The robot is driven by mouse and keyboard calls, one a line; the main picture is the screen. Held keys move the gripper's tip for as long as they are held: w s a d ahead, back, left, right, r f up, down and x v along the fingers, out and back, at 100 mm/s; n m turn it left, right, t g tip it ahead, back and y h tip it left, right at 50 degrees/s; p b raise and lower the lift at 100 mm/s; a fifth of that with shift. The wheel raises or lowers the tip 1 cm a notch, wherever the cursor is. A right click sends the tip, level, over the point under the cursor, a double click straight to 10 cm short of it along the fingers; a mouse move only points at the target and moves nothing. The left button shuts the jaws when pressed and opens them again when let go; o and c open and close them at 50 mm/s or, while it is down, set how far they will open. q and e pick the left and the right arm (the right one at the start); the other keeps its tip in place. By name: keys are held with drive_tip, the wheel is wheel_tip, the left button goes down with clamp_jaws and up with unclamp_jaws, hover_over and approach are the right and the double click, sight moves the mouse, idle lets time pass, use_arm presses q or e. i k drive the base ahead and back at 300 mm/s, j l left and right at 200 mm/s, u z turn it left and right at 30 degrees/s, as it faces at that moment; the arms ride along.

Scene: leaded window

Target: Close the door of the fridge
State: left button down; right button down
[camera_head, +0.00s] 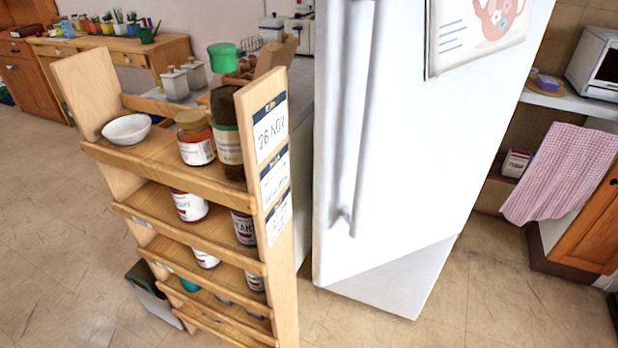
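The fridge (395,283) stands in the middle right of the head view, with its top cut off by the frame. Its white door (420,140) faces me, with a long vertical handle (352,120) near the left edge. The door's lower edge runs at an angle to the white lower part beneath it, so the door looks swung out of line. How wide it stands open cannot be told, as the inside is hidden. Neither of my grippers is in view.
A wooden shelf rack (170,165) with jars and a white bowl (127,129) stands close to the door's left side. A counter with a pink towel (555,172) and a white appliance (595,65) is at right. Floor (500,285) is clear at lower right.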

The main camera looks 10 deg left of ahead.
sight(403, 160)
drive_tip(key=i+l+u, duration=0.1)
drive_tip(key=l+u, duration=0.15)
drive_tip(key=u, duration=0.15)
drive_tip(key=l+u, duration=0.25)
drive_tip(key=u, duration=0.15)
drive_tip(key=l+u, duration=0.35)
drive_tip(key=l, duration=0.4)
drive_tip(key=l+u, duration=0.1)
drive_tip(key=l, duration=0.95)
drive_tip(key=k+l+u, duration=0.1)
drive_tip(key=l, duration=0.9)
